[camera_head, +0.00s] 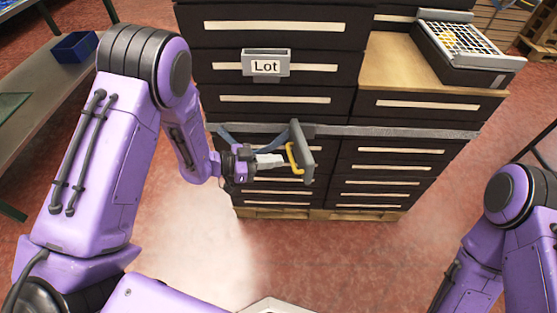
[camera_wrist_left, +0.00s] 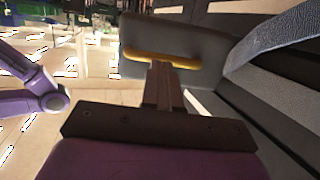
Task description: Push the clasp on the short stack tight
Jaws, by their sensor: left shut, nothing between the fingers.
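The clasp (camera_head: 303,150) is a grey plate with a yellow handle (camera_head: 292,157), on the grey strap (camera_head: 345,130) that runs around the stacks of dark crates. It stands out from the front of the crates. My left gripper (camera_head: 281,160) is shut and empty, with its fingertips at the yellow handle. In the left wrist view the closed fingers (camera_wrist_left: 163,88) reach up to the yellow handle (camera_wrist_left: 160,59) on the clasp plate (camera_wrist_left: 185,42). I cannot tell whether they touch. The short stack (camera_head: 400,155) is on the right. My right gripper is not in view.
A tall stack (camera_head: 275,35) with a "Lot" label (camera_head: 265,64) stands beside the short stack. A crate with a wire-grid top (camera_head: 465,50) sits on the short stack. The pallet (camera_head: 320,214) is below. A blue bin (camera_head: 75,46) is on a left shelf.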

